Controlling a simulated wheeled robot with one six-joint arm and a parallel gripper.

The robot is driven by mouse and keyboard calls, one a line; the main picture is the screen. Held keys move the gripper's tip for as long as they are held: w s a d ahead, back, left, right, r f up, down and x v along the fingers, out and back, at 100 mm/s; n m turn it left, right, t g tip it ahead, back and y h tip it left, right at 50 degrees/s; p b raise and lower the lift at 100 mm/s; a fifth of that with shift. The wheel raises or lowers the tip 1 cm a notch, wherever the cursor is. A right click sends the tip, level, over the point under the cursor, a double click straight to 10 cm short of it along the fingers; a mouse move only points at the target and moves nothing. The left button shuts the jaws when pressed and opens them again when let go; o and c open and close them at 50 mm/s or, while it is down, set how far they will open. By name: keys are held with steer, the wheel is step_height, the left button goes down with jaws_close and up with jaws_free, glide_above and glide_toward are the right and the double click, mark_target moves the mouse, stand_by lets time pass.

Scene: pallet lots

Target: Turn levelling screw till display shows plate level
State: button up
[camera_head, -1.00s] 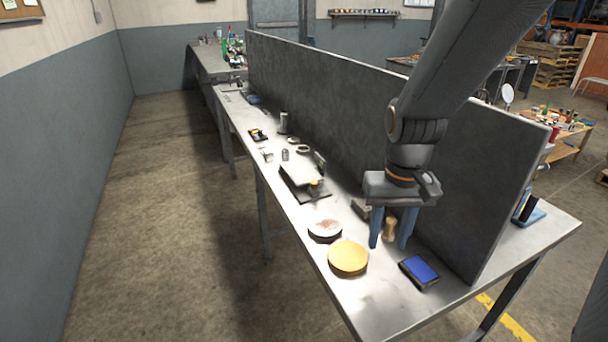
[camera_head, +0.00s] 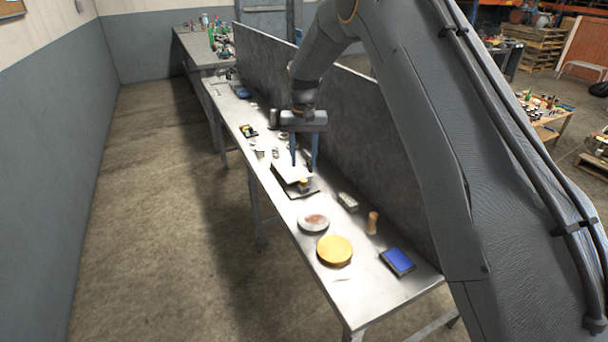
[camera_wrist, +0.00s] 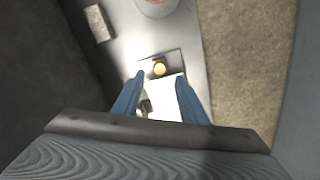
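My gripper (camera_head: 304,163) is above the plate, pointing down, fingers apart and empty. The plate (camera_wrist: 165,108) lies partly between the fingers. I cannot make out a display reading; the far part of the device is hidden by my gripper.
Near the device lie a round pale dish (camera_head: 313,219), a yellow disc (camera_head: 334,250), a wooden peg-like piece (camera_head: 372,222), a blue pad (camera_head: 398,261) and a small grey block (camera_head: 348,201). A tall grey partition (camera_head: 350,130) runs along the bench's right side.

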mark_target(304, 180)
steer(key=shift+f+p, duration=1.3)
steer(key=shift+f, duration=2.6)
jaws_close()
steer(key=shift+w+n+b, duration=0.1)
steer(key=shift+n+b, duration=0.3)
steer(key=n+b, duration=0.3)
steer(key=n, duration=0.1)
steer(key=shift+n, duration=0.3)
steer(key=n+b, duration=0.2)
steer(key=n, duration=0.1)
steer(key=shift+n, duration=0.3)
steer(key=shift+d+n+b, duration=0.1)
steer(key=shift+n+b, duration=0.65)
steer(key=shift+n, duration=0.85)
